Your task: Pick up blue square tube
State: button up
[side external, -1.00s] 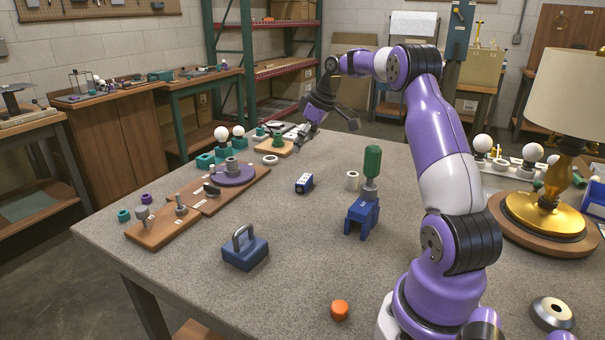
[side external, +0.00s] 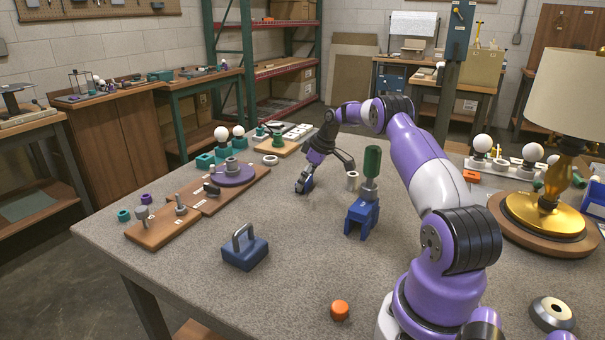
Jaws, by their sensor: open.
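The blue square tube (side external: 308,184) is a small blue block lying near the middle of the grey table. It is partly hidden by my gripper (side external: 319,178). My gripper points down at it, with one finger at or just in front of the tube and the other spread out to the right. The jaws are open. I cannot tell whether a finger touches the tube.
A blue stand with a green-handled tool (side external: 371,175) is to the right. A blue block with a handle (side external: 244,248) sits in front. Wooden boards with parts (side external: 205,200) lie left.

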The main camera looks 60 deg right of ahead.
jog(key=shift+f, duration=0.15)
jog(key=c, duration=0.9)
